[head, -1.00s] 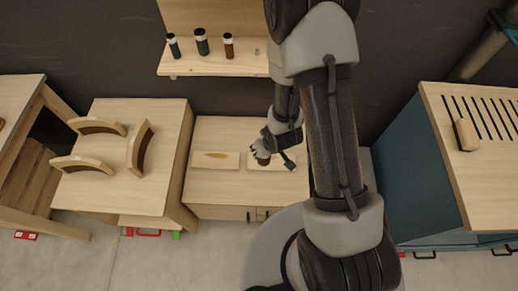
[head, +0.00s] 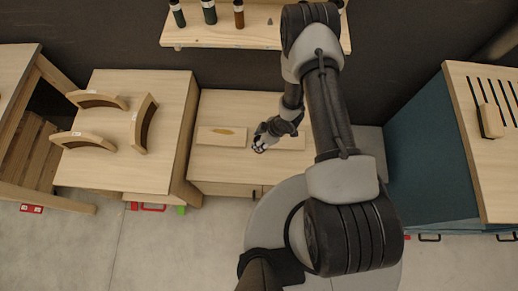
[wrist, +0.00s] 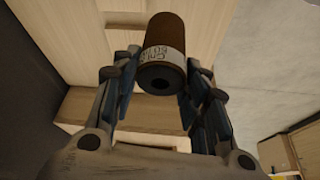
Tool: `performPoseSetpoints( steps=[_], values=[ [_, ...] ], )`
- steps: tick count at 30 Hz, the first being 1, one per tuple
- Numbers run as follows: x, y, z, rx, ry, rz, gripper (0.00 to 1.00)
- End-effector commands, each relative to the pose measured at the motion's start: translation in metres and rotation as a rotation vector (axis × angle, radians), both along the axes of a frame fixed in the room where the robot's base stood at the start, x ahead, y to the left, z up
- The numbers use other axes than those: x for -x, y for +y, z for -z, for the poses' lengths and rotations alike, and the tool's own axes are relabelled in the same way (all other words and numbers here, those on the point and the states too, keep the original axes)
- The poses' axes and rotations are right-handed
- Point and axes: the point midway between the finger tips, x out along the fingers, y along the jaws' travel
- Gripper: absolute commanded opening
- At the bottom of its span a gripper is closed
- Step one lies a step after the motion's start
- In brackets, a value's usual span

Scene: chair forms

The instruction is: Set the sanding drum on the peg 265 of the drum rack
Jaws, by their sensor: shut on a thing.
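The sanding drum (wrist: 167,32) is a brown cylinder with a pale printed label band and a dark hole in its end, seen in the wrist view. My gripper (head: 262,144) is shut on it, one finger on each side. In the head view the gripper is over the low cabinet and the drum is mostly hidden. The drum rack (head: 190,35) is a pale wooden shelf on the wall at the back, cut by the top edge. Several upright cylinders stand on it, two dark green and one brown, with a small bare peg (head: 270,21) to their right. No peg numbers are readable.
Two pale boards lie on the low cabinet (head: 235,165), one at left (head: 215,137) with a tan mark. Curved wooden forms (head: 146,122) lie on the table at left. A slotted-top bench (head: 470,150) with a block stands at right. My arm covers part of the rack's right side.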

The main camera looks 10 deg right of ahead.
Motion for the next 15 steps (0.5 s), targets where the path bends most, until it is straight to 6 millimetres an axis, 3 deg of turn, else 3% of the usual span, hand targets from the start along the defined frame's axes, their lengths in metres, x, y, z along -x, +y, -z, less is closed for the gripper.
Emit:
performPoseSetpoints(
  steps=[1, 6, 15],
  values=[
    [0.001, 0.0, 0.019, 0.0, 0.001, 0.001, 0.12],
    [0.001, 0.0, 0.055, 0.0, 0.001, 0.0, 0.12],
    [0.0, 0.0, 0.078, -0.001, -0.001, 0.0, 0.12]
  ],
)
